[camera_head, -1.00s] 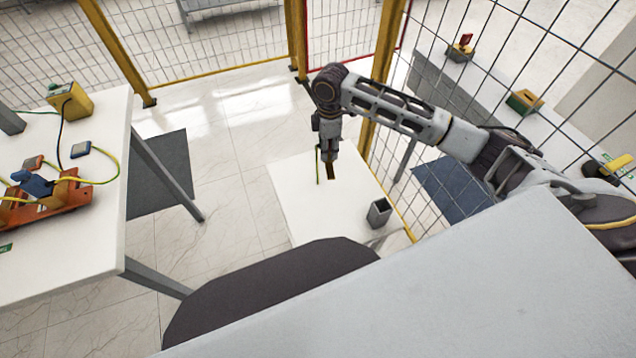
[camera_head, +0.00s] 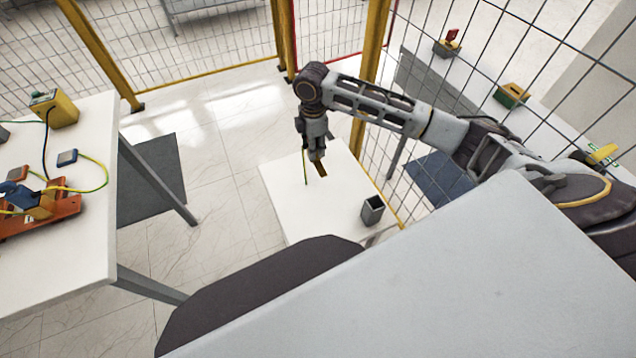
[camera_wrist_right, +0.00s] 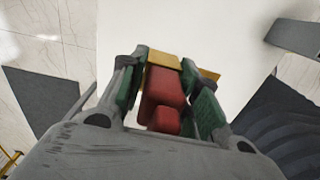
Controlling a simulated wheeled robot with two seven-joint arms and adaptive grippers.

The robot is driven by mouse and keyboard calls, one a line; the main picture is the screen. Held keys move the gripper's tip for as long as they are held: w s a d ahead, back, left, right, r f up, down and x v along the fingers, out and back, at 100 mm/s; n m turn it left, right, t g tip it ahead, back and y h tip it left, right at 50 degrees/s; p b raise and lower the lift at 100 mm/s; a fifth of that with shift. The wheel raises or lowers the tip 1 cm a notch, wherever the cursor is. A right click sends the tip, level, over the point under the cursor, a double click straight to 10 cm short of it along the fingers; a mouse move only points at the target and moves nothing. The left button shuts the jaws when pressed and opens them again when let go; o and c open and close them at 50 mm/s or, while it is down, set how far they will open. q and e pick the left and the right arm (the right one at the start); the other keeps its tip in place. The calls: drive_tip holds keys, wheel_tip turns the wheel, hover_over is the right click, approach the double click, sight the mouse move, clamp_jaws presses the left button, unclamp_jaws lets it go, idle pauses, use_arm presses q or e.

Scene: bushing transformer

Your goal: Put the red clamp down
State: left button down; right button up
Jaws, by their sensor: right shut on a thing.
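My right gripper (camera_head: 316,154) points down over the small white table (camera_head: 290,210) in the head view. In the right wrist view, its green-padded fingers (camera_wrist_right: 167,95) are shut on the red clamp (camera_wrist_right: 163,88), one finger on each side of the red body. A yellow part (camera_wrist_right: 166,61) shows at the far end of the clamp. In the head view the clamp is mostly hidden by the gripper. I cannot tell whether the clamp touches the tabletop. My left gripper is in neither view.
A grey open-topped container (camera_head: 373,210) stands at the small table's right corner. Wire fencing (camera_head: 480,70) runs along its right side. A larger white table (camera_head: 60,250) with an orange device (camera_head: 45,218) is at left. The small table's front part is clear.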

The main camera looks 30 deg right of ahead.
sight(314, 175)
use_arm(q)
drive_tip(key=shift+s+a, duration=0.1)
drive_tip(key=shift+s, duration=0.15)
use_arm(e)
drive_tip(key=shift+f, duration=0.1)
